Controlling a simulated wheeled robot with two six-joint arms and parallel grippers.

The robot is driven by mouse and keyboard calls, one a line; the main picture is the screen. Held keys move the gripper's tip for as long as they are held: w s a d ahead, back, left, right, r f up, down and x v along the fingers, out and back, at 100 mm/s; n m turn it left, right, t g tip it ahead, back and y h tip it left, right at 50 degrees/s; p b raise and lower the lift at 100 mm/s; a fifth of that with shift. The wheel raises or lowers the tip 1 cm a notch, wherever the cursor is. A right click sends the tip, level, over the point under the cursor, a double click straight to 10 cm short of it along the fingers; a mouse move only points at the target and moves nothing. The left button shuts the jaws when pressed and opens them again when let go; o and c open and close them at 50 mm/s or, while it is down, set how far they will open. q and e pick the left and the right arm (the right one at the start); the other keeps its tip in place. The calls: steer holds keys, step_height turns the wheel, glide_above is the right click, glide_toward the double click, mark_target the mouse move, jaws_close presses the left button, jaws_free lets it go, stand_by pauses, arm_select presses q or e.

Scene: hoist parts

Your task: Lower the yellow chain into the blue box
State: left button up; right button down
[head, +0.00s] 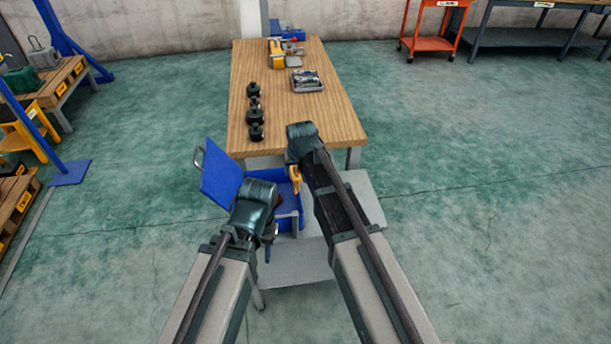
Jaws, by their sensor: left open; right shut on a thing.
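The blue box (289,222) stands on a low grey stand in front of the wooden table, with its blue lid (220,179) swung open to the left. The yellow chain (295,176) hangs as a short bunch below my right gripper (292,163), which is shut on it, over the box's back right part. Whether the chain touches the box cannot be told. My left gripper (269,238) is open at the front left of the box. My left wrist hides much of the box's inside and its left wall.
The wooden table (325,110) holds several black weights (256,132) along its left edge, a grey tray of small parts (307,81) and a yellow tool (277,54). The grey stand (366,196) has bare room right of the box. The floor to the right is clear.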

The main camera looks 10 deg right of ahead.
steer(key=w+a, duration=0.5)
steer(key=w, duration=0.2)
steer(key=shift+w, duration=0.3)
steer(key=shift+a+r, duration=0.1)
stand_by(1.1)
